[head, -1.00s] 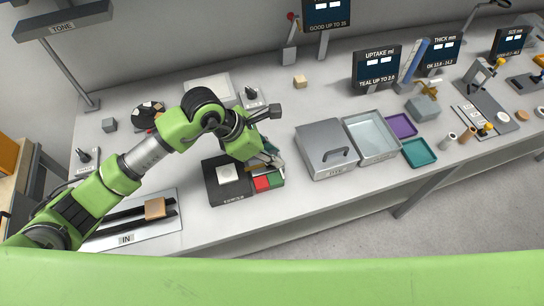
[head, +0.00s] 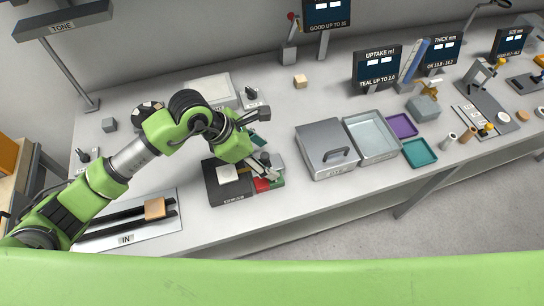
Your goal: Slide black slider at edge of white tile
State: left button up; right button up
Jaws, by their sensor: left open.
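The white tile (head: 228,174) lies on a black fixture (head: 216,195) with a printed label on its front edge, near the front of the bench. My left gripper (head: 262,168) is open and points down beside the tile's right side, over the right part of the fixture. I cannot clearly pick out the black slider; the fingers and small dark parts overlap there. My right gripper is out of view.
An IN plate (head: 126,239) with dark rails holds a brown tile (head: 155,208) at the left. A grey lidded box (head: 325,150) stands to the right, beside a clear-walled tray (head: 372,137). The bench front between fixture and box is clear.

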pick_arm(q)
jog(key=p+v, duration=0.3)
jog(key=v, duration=0.4)
dwell(0.3)
dwell(0.5)
